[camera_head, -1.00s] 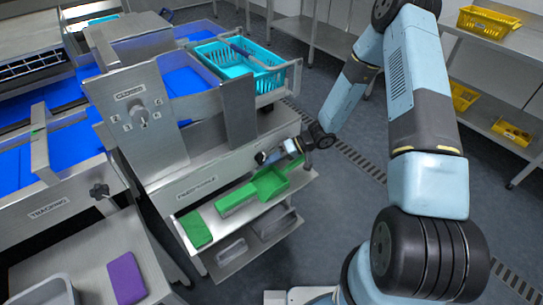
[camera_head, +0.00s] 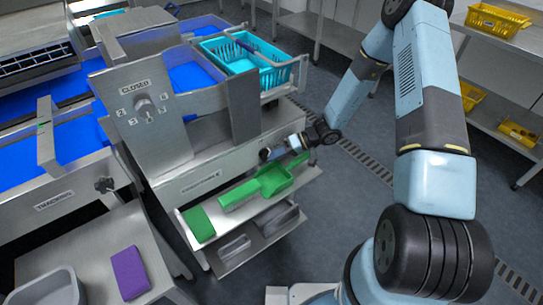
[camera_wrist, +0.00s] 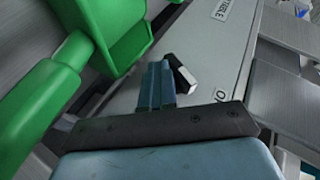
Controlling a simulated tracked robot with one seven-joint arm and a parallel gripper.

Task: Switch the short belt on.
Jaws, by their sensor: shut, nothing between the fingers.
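A small switch lever (camera_wrist: 181,74), black with a pale end face, stands out from the grey front panel (camera_wrist: 210,62) in the wrist view. A white plate with an "O" mark (camera_wrist: 221,95) lies just to its right, partly hidden by my gripper. My gripper (camera_wrist: 158,72) is shut and empty, its blue fingertips close beside the lever on its left. I cannot tell whether they touch it. In the head view my gripper (camera_head: 294,144) is at the right end of the machine's front panel, where a small dark part (camera_head: 265,154) shows beside the fingers.
A green scoop (camera_head: 275,180) and a green block (camera_head: 199,224) lie on the shelf below the panel; the scoop is close to my gripper. A dial (camera_head: 144,105) under a "CLOSED" label is on the upright plate. A turquoise basket (camera_head: 268,77) sits above.

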